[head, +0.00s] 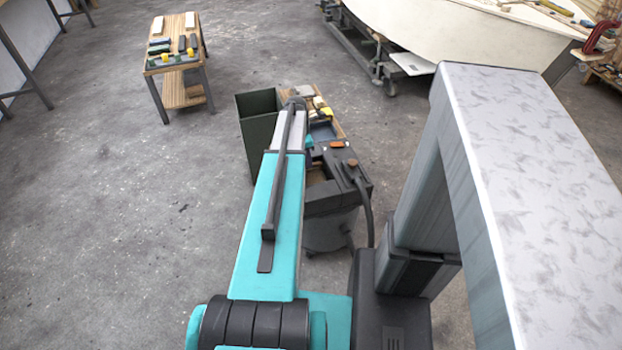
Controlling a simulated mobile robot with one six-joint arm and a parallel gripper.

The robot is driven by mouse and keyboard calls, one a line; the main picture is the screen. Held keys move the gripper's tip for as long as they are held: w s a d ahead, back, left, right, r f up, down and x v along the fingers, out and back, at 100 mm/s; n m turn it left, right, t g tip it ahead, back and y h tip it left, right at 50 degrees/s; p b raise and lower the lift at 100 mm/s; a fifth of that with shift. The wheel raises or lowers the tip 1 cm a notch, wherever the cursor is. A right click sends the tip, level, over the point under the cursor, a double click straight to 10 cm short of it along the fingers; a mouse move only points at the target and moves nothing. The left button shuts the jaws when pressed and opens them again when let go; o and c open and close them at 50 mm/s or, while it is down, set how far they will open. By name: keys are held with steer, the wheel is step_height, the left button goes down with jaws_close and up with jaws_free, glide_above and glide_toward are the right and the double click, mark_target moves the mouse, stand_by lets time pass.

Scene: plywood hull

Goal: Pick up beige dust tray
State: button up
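A pale beige-grey flat piece (302,90) lies at the far end of the cluttered wooden cart in the middle. It may be the beige dust tray, but it is too small and too partly covered to be sure. My teal and grey arm reaches forward over the cart's left side. The dark end of my arm (295,102) shows just in front of the pale piece. The gripper's fingers are hidden or too small to make out. I cannot tell whether it touches anything.
A dark open bin (259,128) stands left of the cart, and a black shop vacuum (330,215) stands in front of it. A small wooden table (178,95) with tools is at back left. A pale hull (455,35) is at back right. The left floor is clear.

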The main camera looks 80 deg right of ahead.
steer(key=shift+s+f, duration=0.2)
steer(key=shift+f, duration=1.05)
steer(key=shift+c, duration=0.3)
jaws_close()
